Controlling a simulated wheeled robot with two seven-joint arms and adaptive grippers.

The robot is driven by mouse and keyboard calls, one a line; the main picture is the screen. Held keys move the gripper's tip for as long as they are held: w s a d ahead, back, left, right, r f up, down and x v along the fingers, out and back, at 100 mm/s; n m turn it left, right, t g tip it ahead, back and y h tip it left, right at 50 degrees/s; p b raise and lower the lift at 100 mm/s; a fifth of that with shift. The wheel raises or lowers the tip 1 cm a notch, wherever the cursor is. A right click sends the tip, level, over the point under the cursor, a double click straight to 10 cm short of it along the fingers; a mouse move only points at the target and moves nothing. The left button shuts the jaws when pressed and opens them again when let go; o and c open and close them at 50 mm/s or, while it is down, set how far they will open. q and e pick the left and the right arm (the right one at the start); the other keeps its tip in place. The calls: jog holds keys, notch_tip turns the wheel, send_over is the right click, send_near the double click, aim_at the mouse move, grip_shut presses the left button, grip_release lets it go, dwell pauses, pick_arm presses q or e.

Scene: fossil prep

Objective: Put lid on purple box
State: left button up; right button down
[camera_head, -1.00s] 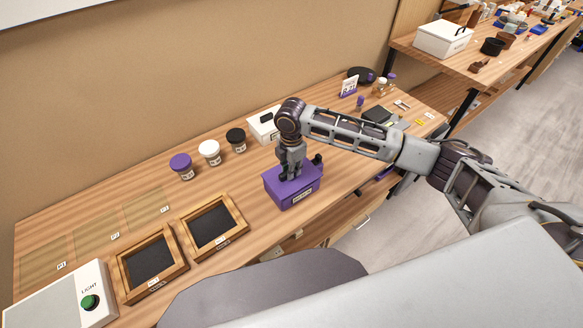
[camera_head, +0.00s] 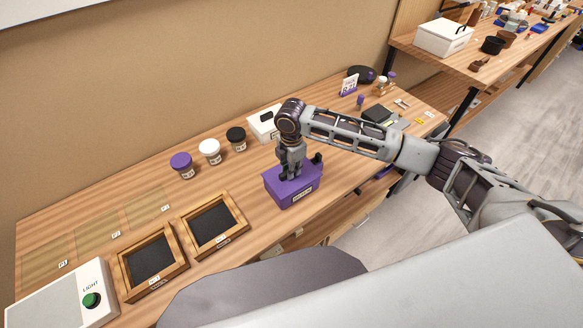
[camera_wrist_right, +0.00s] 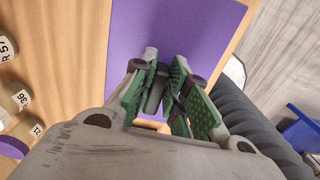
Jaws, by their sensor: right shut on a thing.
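The purple box (camera_head: 298,197) sits on the wooden bench near its front edge, with a dark label on its front. A flat purple lid (camera_wrist_right: 205,30) lies under my right gripper (camera_head: 291,172) and appears to rest on the box; the arm hides part of the top, so I cannot tell how exactly it sits. In the right wrist view my right gripper (camera_wrist_right: 160,88) has its green-padded fingers closed around a dark grip in the middle of the lid. My left gripper is in neither view.
Jars with purple (camera_head: 181,161), white (camera_head: 209,147) and black (camera_head: 236,134) lids stand left of the box. Two wooden-framed trays (camera_head: 240,222) and a light unit (camera_head: 60,300) lie at the front left. A white box (camera_head: 261,124) stands behind my right wrist.

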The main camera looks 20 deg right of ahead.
jog(key=shift+f, duration=0.5)
dwell(0.3)
jog(key=c, duration=1.3)
grip_release()
jog(key=shift+r, duration=6)
jog(key=shift+a+f, duration=0.1)
